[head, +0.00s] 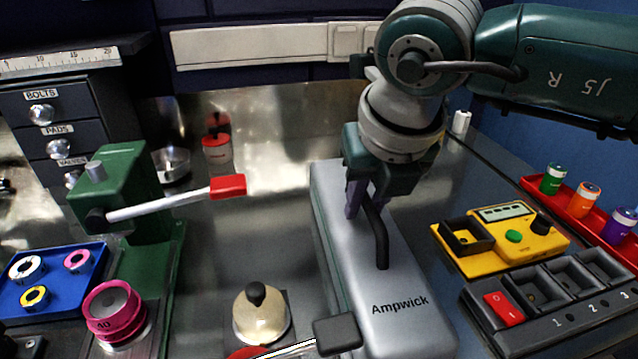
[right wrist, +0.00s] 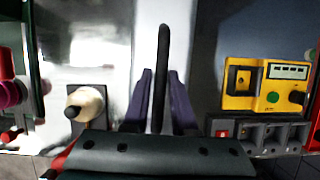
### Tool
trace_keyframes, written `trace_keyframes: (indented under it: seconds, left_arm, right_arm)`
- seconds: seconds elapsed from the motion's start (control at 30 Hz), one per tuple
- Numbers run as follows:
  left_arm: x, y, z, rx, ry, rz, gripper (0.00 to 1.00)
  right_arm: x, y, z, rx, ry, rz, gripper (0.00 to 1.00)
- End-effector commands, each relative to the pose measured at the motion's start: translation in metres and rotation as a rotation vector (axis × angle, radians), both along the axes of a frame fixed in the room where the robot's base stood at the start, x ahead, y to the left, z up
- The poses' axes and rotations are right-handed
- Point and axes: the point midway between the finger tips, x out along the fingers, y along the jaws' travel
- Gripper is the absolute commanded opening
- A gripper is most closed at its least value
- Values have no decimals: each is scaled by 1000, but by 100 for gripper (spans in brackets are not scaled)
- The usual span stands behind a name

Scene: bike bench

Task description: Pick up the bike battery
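The bike battery (head: 385,310) is a long silver-grey case marked "Ampwick", lying on the metal bench. Its black handle (head: 380,240) stands up along the top; it also shows in the right wrist view (right wrist: 163,60). My right gripper (head: 362,195) is over the far part of the handle, pointing down. In the right wrist view its two purple fingers (right wrist: 160,105) are open, one on each side of the handle, with gaps showing between. My left gripper is not in view.
A yellow charger (head: 505,240) and a dark slotted strip (head: 550,300) with a red switch stand right of the battery. A green press (head: 125,200) with a red-tipped lever, a cream knobbed dome (head: 262,315) and a dark block (head: 338,333) are to the left.

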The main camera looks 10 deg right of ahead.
Motion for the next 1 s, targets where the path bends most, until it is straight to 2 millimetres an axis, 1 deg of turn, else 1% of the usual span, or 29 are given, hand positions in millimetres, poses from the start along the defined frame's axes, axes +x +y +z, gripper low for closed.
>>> trace_keyframes:
  seconds: [0.03, 0.2, 1.0]
  left_arm:
    - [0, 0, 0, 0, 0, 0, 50]
    - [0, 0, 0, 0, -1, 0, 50]
    - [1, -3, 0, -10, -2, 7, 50]
  right_arm:
    - [0, 0, 0, 0, 0, 0, 18]
    - [0, 0, 0, 0, 0, 0, 0]
    - [0, 0, 1, 0, 0, 0, 0]
